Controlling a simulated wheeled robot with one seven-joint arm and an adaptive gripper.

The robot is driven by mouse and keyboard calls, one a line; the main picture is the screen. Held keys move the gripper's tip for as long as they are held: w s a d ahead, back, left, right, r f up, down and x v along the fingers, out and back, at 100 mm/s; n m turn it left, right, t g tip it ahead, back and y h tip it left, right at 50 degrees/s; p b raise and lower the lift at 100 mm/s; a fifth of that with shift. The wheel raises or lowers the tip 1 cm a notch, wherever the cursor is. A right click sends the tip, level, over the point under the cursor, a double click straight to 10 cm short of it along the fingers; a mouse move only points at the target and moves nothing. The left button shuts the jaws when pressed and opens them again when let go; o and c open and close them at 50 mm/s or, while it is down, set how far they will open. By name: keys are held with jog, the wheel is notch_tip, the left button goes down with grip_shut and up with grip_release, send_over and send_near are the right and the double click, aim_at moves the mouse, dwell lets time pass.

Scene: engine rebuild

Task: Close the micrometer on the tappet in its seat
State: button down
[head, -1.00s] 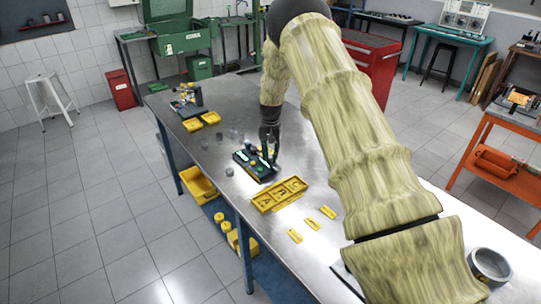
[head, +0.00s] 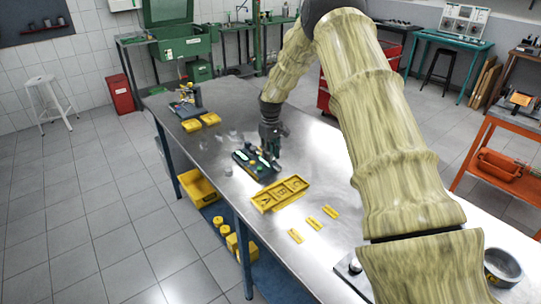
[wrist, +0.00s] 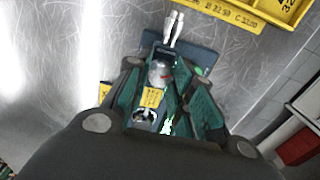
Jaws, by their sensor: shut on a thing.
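The micrometer fixture (head: 243,158), a dark teal base with small green and yellow parts, sits on the metal bench in the head view. My gripper (head: 270,150) is down over its right end. A yellow label (wrist: 151,97) lies just below that part. Two pale metal prongs (wrist: 173,28) stick out beyond the fixture. I cannot tell the tappet and its seat apart from the other small parts.
A yellow lettered tray (head: 280,194) lies in front of the fixture, with several small yellow tags (head: 312,223) nearer me. Yellow bins (head: 210,119) and a small device (head: 186,101) stand farther back on the bench.

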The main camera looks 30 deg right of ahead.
jog(key=n+b, duration=0.1)
jog(key=n, duration=0.5)
jog(key=shift+s+f, duration=0.1)
jog(key=shift+f, duration=0.05)
jog(key=n, duration=0.6)
jog(key=shift+n, duration=0.3)
jog(key=c, duration=1.2)
grip_release()
jog(key=shift+d, duration=0.1)
jog(key=shift+r, duration=0.35)
notch_tip(320, 180, up, 11)
jog(key=shift+r, duration=0.2)
